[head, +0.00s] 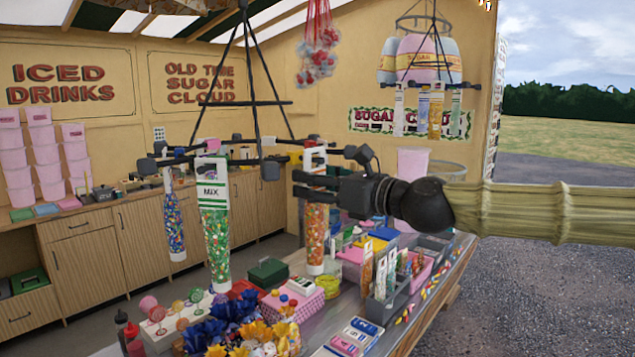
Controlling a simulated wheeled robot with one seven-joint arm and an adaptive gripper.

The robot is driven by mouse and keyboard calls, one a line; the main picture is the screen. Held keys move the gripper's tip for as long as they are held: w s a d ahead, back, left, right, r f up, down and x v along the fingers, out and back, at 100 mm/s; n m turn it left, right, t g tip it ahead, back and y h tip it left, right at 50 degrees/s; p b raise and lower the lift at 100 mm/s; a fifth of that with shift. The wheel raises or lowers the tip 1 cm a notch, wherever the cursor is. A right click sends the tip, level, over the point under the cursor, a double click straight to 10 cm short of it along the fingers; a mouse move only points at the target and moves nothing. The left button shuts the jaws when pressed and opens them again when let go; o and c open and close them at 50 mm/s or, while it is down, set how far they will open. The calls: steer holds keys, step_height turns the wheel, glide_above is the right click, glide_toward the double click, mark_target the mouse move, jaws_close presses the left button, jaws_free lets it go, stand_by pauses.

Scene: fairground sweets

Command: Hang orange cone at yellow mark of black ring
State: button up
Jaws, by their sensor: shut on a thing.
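The orange cone (316,228) is a clear tube of orange sweets with a white slotted header and a white tip. It hangs upright in my gripper (305,184), which is shut on it just below the header. The black ring (240,160) hangs from black rods, with dark hooks around it. The cone's header is at the ring's right side; I cannot tell whether its slot is over a hook. A small yellow patch (297,157) shows just left of the header, perhaps the yellow mark. A blue mixed cone (174,222) and a green MIX cone (213,235) hang from the ring's left and front.
Below is a counter crowded with sweets, a grey rack of tubes (385,300), a dark green box (268,272) and a pink box (292,303). Another hanging carousel (427,87) with tubes is at the back right. Red-and-white bags (318,50) hang above.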

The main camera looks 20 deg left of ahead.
steer(key=shift+w+a, duration=0.2)
steer(key=shift+a, duration=0.45)
steer(key=shift+w+a, duration=0.1)
steer(key=shift+a, duration=0.05)
steer(key=shift+f+b, duration=0.3)
steer(key=shift+f, duration=0.05)
stand_by(0.4)
steer(key=o, duration=1.4)
steer(key=b+v, duration=0.1)
steer(key=v, duration=0.9)
stand_by(0.4)
